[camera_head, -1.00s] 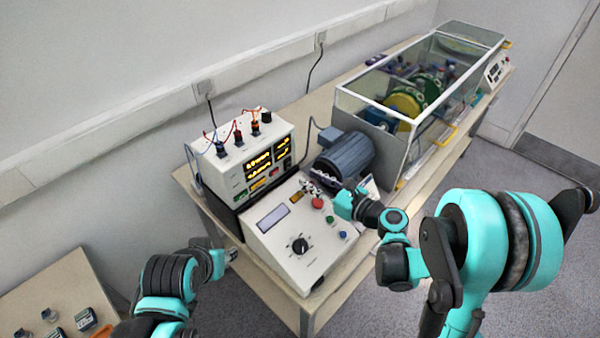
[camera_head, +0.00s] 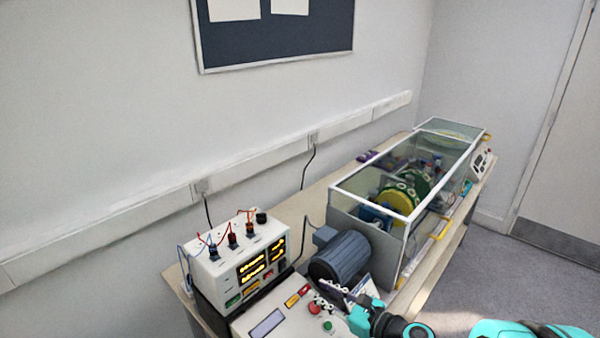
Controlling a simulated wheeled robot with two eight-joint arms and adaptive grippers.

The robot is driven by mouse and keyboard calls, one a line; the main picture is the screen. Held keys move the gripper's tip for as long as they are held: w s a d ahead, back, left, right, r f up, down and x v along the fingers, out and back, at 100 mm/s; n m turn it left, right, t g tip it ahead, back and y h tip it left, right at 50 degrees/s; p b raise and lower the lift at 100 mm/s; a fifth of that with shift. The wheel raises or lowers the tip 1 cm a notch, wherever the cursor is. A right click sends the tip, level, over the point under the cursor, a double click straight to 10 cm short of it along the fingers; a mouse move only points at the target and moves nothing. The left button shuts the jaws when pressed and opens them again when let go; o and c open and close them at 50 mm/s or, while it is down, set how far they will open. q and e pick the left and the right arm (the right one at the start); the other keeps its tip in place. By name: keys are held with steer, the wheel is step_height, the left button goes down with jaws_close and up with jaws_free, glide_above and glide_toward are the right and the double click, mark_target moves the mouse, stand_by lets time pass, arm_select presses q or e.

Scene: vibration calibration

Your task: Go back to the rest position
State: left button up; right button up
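My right gripper (camera_head: 329,296) shows at the bottom centre of the head view. Its dark and pale fingers look spread apart, with nothing seen between them. It is over the right side of the white control console (camera_head: 247,325), near the console's buttons and in front of the grey motor (camera_head: 341,257). Whether it touches anything is unclear. My turquoise and black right arm runs from it along the bottom edge to the right. My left gripper and arm are out of view.
A white meter box (camera_head: 212,270) with lit yellow displays and cables stands left of the motor. A glass-walled case (camera_head: 377,198) with green and yellow discs stands on the bench behind. Open grey floor (camera_head: 490,262) lies to the right.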

steer(key=shift+s+a+n+g, duration=0.25)
steer(key=shift+s+n+g, duration=0.15)
steer(key=shift+n, duration=0.5)
steer(key=s+n+h, duration=0.1)
steer(key=n, duration=0.1)
steer(key=s+n+g, duration=0.1)
steer(key=s+n+h, duration=0.1)
steer(key=n, duration=0.1)
steer(key=shift+s+f+n+g+h, duration=0.1)
steer(key=shift+f+n+g+h, duration=0.2)
steer(key=shift+f, duration=0.1)
steer(key=s+d+n+g+h, duration=0.1)
steer(key=s+d+n+h, duration=0.7)
steer(key=s+n, duration=0.6)
steer(key=d+n, duration=0.2)
steer(key=n, duration=0.2)
steer(key=shift+n+g+h, duration=0.4)
steer(key=shift+d, duration=0.1)
